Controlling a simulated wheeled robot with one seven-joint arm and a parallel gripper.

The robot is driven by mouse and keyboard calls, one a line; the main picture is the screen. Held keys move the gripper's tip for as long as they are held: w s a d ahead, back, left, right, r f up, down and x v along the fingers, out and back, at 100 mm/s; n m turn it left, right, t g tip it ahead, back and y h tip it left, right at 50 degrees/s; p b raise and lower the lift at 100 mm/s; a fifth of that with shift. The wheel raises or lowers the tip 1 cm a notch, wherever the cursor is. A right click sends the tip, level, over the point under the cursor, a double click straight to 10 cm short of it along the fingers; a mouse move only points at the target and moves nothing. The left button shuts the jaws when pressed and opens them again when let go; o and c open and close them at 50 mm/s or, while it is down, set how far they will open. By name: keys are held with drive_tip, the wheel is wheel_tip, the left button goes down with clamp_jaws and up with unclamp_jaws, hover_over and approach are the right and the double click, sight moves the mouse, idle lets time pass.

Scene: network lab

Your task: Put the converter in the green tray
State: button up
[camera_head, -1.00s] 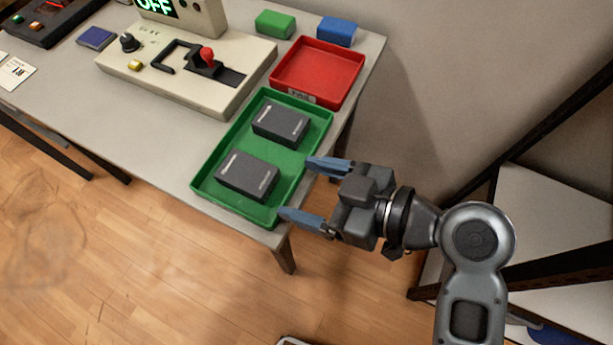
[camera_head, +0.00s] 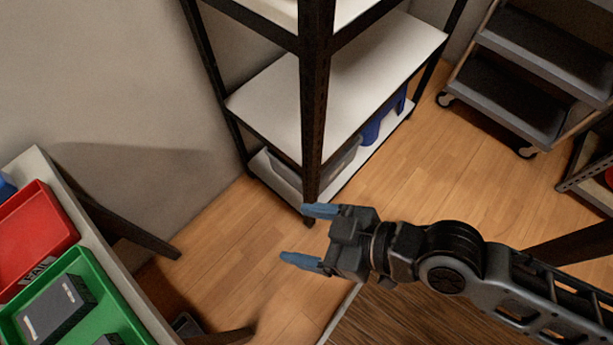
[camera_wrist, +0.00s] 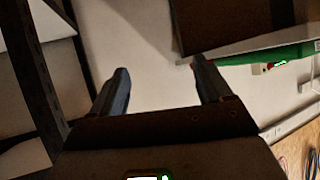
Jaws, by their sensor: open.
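The green tray (camera_head: 88,325) is on the table at the lower left in the head view, cut off by the picture's bottom edge. A dark grey box with a pale label (camera_head: 57,308), which looks like a converter, lies in it. The top of a second dark box (camera_head: 110,340) just shows at the bottom edge. My gripper (camera_head: 293,232) is open and empty, over the floor well to the right of the table. Its two fingers also show apart in the wrist view (camera_wrist: 160,78), with nothing between them.
A red tray (camera_head: 35,228) labelled FAIL sits behind the green one. A shelf rack (camera_head: 330,95) with a bin (camera_head: 343,158) and a blue object (camera_head: 385,120) stands ahead. A grey cart (camera_head: 520,90) stands right. Wooden floor lies between.

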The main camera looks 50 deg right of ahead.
drive_tip(key=s+d+r+m+t+h, duration=0.2)
drive_tip(key=s+d+r+t+h, duration=0.1)
drive_tip(key=s+d+r, duration=0.4)
drive_tip(key=s+r+h, duration=0.1)
drive_tip(key=s+r, duration=0.2)
drive_tip(key=shift+s+r+m, duration=0.35)
drive_tip(key=shift+r+m, duration=0.05)
